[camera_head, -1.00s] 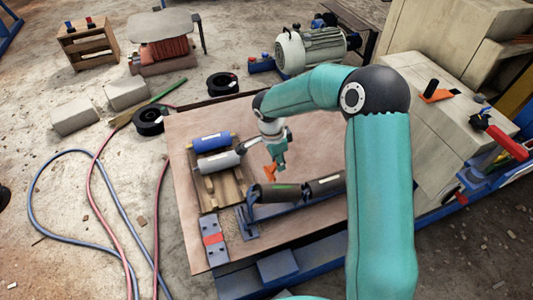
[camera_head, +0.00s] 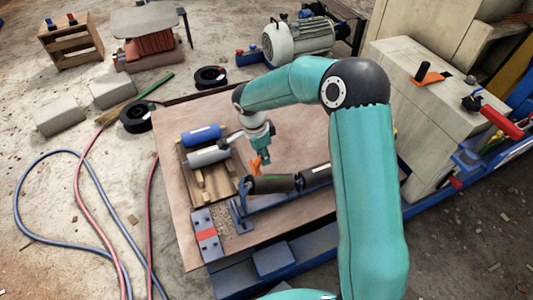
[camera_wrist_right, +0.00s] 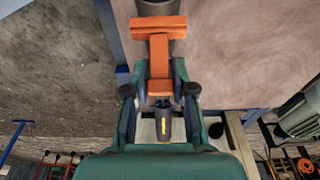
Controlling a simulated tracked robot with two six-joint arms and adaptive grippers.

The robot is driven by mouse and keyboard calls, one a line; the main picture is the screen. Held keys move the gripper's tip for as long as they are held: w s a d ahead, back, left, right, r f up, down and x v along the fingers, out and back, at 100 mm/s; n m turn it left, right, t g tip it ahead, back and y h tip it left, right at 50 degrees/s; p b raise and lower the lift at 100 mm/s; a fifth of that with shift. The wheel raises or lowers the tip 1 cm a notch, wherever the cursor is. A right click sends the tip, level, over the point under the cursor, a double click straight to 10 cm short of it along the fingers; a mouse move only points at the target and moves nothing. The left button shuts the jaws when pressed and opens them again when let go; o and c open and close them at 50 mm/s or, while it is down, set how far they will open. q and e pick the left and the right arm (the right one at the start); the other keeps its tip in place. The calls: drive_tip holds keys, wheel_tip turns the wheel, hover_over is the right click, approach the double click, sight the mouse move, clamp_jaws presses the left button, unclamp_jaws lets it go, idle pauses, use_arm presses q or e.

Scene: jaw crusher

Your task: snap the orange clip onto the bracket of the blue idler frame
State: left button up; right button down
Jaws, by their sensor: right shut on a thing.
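The orange clip (camera_head: 256,164) is in my right gripper (camera_head: 264,153), whose fingers point down over the work board. In the right wrist view the T-shaped clip (camera_wrist_right: 158,42) sticks out from between the fingertips (camera_wrist_right: 160,82). The blue idler frame (camera_head: 285,208) lies on the board with dark rollers (camera_head: 272,185) on it. Its upright bracket (camera_head: 240,208) stands at the left end. The clip shows just above the left roller's end, apart from the bracket. In the wrist view a dark roller end (camera_wrist_right: 157,6) shows beyond the clip. My left gripper is not in view.
A wooden tray (camera_head: 222,193) with a blue roller (camera_head: 201,134) and a grey roller (camera_head: 208,156) lies left of the clip. A plate with a red band (camera_head: 207,236) lies at the front left. The board (camera_head: 176,205) is bare at its left edge.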

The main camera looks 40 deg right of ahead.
sight(254, 167)
drive_tip(key=shift+w+a+f+b, duration=0.1)
drive_tip(key=shift+a+f+b, duration=0.25)
drive_tip(key=shift+f+b, duration=0.35)
drive_tip(key=shift+w+a+f+b, duration=0.1)
drive_tip(key=shift+a+f+b, duration=0.3)
drive_tip(key=shift+f, duration=0.35)
drive_tip(key=shift+s+b, duration=0.1)
drive_tip(key=shift+b, duration=0.8)
idle(0.9)
drive_tip(key=shift+a+f+b, duration=0.3)
drive_tip(key=shift+f+b, duration=0.4)
drive_tip(key=shift+b, duration=0.05)
drive_tip(key=shift+a+f+b, duration=0.3)
drive_tip(key=shift+f+b, duration=0.35)
drive_tip(key=shift+b, duration=0.1)
drive_tip(key=c, duration=0.9)
unclamp_jaws()
drive_tip(key=shift+w+r, duration=0.15)
drive_tip(key=shift+w, duration=0.05)
drive_tip(key=r, duration=0.3)
drive_tip(key=a+r, duration=0.1)
drive_tip(key=r, duration=0.3)
drive_tip(key=a+r, duration=0.1)
drive_tip(key=r, duration=0.3)
drive_tip(key=shift+w+r, duration=0.2)
drive_tip(key=shift+r, duration=0.05)
